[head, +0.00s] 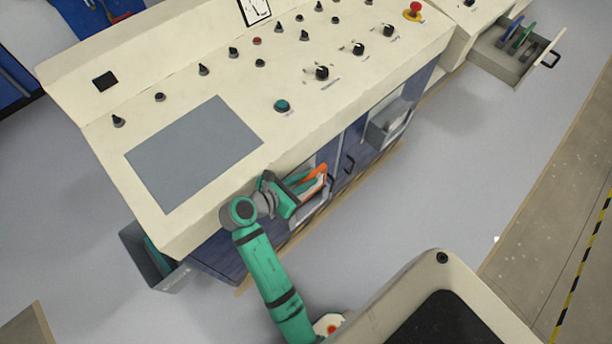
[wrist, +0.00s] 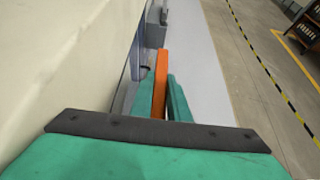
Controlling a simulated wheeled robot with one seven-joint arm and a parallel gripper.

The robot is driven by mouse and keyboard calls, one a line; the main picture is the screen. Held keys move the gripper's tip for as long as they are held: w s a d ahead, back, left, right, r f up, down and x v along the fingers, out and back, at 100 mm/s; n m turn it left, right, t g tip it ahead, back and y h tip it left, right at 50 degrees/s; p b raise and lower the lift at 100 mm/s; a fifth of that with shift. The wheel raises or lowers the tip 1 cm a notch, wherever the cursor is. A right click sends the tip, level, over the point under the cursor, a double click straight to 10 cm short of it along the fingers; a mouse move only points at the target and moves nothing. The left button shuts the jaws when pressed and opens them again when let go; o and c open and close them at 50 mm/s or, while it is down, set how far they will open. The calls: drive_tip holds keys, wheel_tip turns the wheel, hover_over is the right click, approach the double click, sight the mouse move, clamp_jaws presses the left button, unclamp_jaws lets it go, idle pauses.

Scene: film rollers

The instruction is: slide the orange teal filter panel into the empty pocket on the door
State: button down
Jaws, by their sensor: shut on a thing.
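The orange panel (head: 316,175) is at the front of the cream and blue cabinet, held by my gripper (head: 298,187). In the wrist view the panel (wrist: 160,84) shows edge-on as an upright orange strip, close beside the cabinet front, with a teal finger along its right side. My gripper is shut on it. A pale surface shows just below the panel in the head view, but I cannot tell whether the panel touches it. A grey pocket (head: 385,122) is on the cabinet front farther right. The door pocket near the panel is mostly hidden by my gripper.
The cabinet's cream control top (head: 300,100) overhangs the blue front close to my arm. An open drawer (head: 497,62) with blue and green panels is at upper right. A grey bin (head: 150,262) holds teal things at lower left. The floor before the cabinet is clear.

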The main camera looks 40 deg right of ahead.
sight(306, 193)
drive_tip(key=shift+f, duration=3.45)
drive_tip(key=shift+f, duration=0.8)
drive_tip(key=c, duration=1.6)
unclamp_jaws()
drive_tip(key=shift+a, duration=0.1)
drive_tip(key=v, duration=1)
drive_tip(key=shift+s+a+r, duration=0.1)
drive_tip(key=shift+a+r, duration=0.1)
drive_tip(key=shift+a, duration=0.15)
drive_tip(key=shift+f, duration=0.1)
